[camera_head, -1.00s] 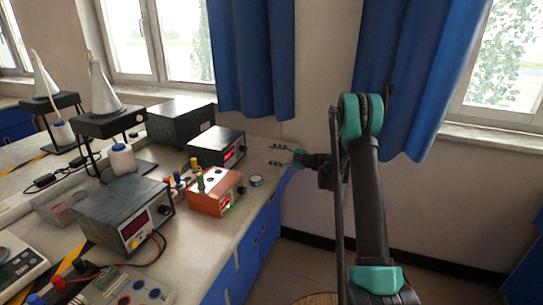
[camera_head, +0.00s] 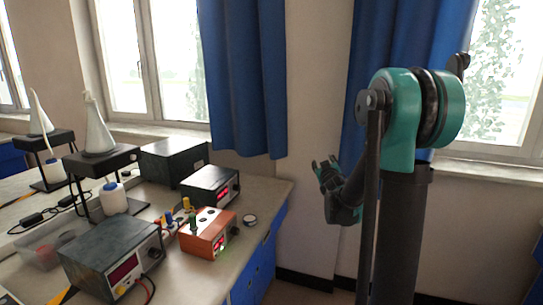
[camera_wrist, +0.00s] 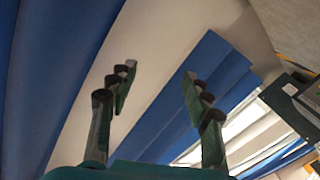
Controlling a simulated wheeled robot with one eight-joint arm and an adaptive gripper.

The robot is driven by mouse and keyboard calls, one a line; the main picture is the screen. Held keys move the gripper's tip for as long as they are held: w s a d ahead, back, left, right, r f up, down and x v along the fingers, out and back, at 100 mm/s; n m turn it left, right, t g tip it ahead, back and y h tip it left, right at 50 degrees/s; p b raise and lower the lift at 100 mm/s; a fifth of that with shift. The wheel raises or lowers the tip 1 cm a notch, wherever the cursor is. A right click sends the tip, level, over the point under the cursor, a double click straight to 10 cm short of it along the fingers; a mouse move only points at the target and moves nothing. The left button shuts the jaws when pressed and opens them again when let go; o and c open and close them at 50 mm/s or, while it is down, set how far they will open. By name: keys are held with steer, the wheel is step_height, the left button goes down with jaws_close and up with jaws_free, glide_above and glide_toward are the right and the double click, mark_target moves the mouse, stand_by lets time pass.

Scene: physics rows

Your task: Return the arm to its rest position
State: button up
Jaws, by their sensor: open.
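My gripper (camera_head: 326,167) is in front of the wall between the two blue curtains, to the right of the bench end and clear of it. Its fingers point up in the head view. In the wrist view the two fingers of my gripper (camera_wrist: 157,82) stand well apart with nothing between them. The gripper is open and empty. My arm is folded, with its large teal joint high at the right of the head view.
A lab bench (camera_head: 262,200) on the left bears an orange meter box (camera_head: 208,234), a dark power supply (camera_head: 209,187), a larger grey supply (camera_head: 112,256) and flasks on stands. Blue curtains (camera_head: 245,75) hang behind. Free air lies between bench and arm.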

steer(key=s+f+m+g, duration=0.1)
steer(key=s+f+g, duration=0.3)
steer(key=s, duration=0.9)
steer(key=s+a+f+m+g, duration=0.1)
steer(key=s+f+g, duration=0.4)
steer(key=s+f, duration=0.6)
steer(key=s+f+m+g, duration=0.2)
steer(key=s+f+g, duration=0.2)
steer(key=s, duration=1.2)
step_height(320, 180, down, 4)
steer(key=shift+s+a+r+y, duration=0.15)
steer(key=shift+s+a+y, duration=0.15)
steer(key=shift+a, duration=0.1)
